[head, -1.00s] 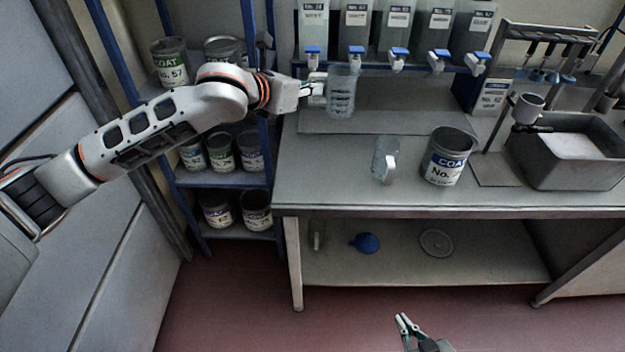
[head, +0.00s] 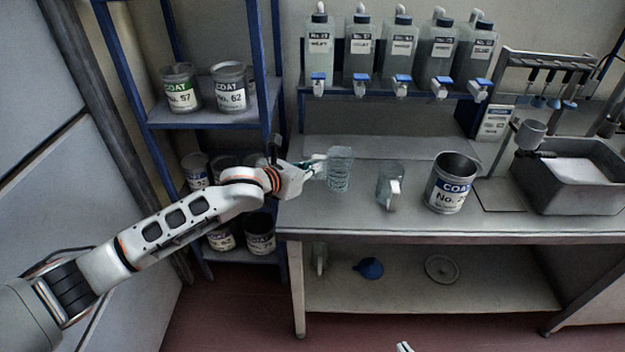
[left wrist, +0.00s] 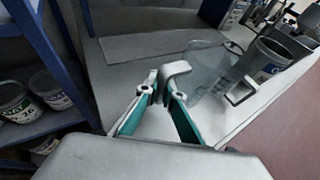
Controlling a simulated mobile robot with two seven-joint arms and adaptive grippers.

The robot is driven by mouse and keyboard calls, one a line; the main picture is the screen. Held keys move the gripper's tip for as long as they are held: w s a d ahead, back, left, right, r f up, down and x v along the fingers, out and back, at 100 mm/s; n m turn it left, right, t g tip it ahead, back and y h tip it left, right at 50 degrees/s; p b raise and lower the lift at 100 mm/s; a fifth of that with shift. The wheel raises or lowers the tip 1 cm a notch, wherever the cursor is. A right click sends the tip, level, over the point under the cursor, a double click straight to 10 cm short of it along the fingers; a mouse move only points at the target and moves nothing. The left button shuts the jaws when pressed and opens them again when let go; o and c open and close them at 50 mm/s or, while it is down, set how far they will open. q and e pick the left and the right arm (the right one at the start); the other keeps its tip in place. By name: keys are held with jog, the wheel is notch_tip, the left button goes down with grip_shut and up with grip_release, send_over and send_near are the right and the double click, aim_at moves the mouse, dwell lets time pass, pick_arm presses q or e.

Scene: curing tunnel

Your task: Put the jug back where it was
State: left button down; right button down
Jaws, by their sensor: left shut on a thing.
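A clear ribbed jug (head: 340,171) is in my left gripper (head: 318,165), over the left part of the grey bench. In the left wrist view the fingers (left wrist: 165,90) are closed on the jug's pale handle (left wrist: 176,72), and its clear body (left wrist: 208,66) lies beyond them. The jug looks upright; I cannot tell whether its base touches the bench. A second clear jug (head: 384,178) with a white handle stands on the bench just to the right. Of my right gripper (head: 404,347), only a tip shows at the bottom edge.
A grey COAT can (head: 451,183) stands right of the second jug. A row of bottles with blue taps (head: 400,45) is on a shelf behind. A blue-framed can rack (head: 215,118) is at left. A grey basin (head: 572,185) is at right. The bench's front left is clear.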

aim_at(313, 176)
pick_arm(q)
jog(key=shift+f, duration=2.2)
jog(key=shift+f, duration=0.15)
jog(key=c, duration=2.2)
grip_release()
jog(key=shift+r, duration=0.2)
jog(key=v, duration=1.2)
